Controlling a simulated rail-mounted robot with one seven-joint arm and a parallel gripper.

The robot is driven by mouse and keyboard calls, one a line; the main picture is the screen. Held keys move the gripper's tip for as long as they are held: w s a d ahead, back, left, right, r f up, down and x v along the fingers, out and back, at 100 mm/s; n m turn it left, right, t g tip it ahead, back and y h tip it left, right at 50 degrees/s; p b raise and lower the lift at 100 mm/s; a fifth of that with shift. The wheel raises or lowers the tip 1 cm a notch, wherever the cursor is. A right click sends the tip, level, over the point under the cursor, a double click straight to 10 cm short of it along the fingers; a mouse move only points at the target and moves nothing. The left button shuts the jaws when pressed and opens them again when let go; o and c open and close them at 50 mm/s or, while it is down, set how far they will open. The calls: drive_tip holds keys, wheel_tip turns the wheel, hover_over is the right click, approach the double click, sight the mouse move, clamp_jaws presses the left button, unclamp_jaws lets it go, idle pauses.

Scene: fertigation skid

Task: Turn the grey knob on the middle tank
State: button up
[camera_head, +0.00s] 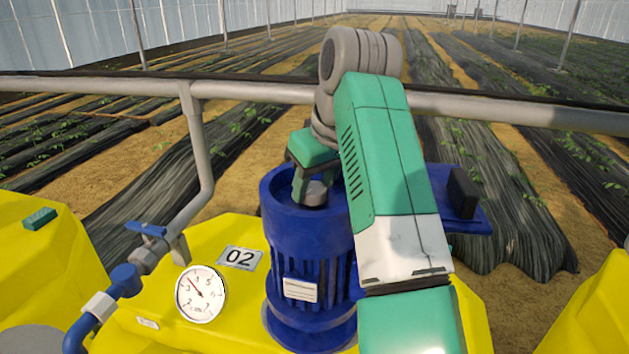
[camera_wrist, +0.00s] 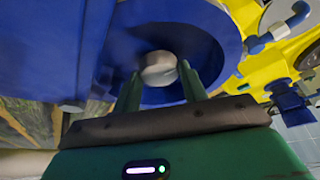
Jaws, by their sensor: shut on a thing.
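The middle tank (camera_head: 210,252) is yellow and carries a "02" label. A blue motor-like unit (camera_head: 312,245) stands on it, with the grey knob (camera_head: 314,194) on top. My gripper (camera_head: 313,180) reaches down over the unit from above, its fingers at the knob. In the wrist view, the knob (camera_wrist: 158,69) sits between the two green fingers of my gripper (camera_wrist: 161,85), inside the round blue top. The gripper is shut on the knob. My arm hides part of the unit's right side.
A round gauge (camera_head: 201,294) and blue piping with a blue-handled valve (camera_head: 146,229) are left of the unit. A grey rail pipe (camera_head: 250,92) runs across behind it. Yellow tanks stand at the left (camera_head: 45,260) and right (camera_head: 598,310).

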drive_tip(key=shift+n+y, duration=0.3)
drive_tip(key=shift+n, duration=0.7)
drive_tip(key=shift+g, duration=0.3)
drive_tip(key=o, duration=1)
drive_tip(key=v, duration=0.8)
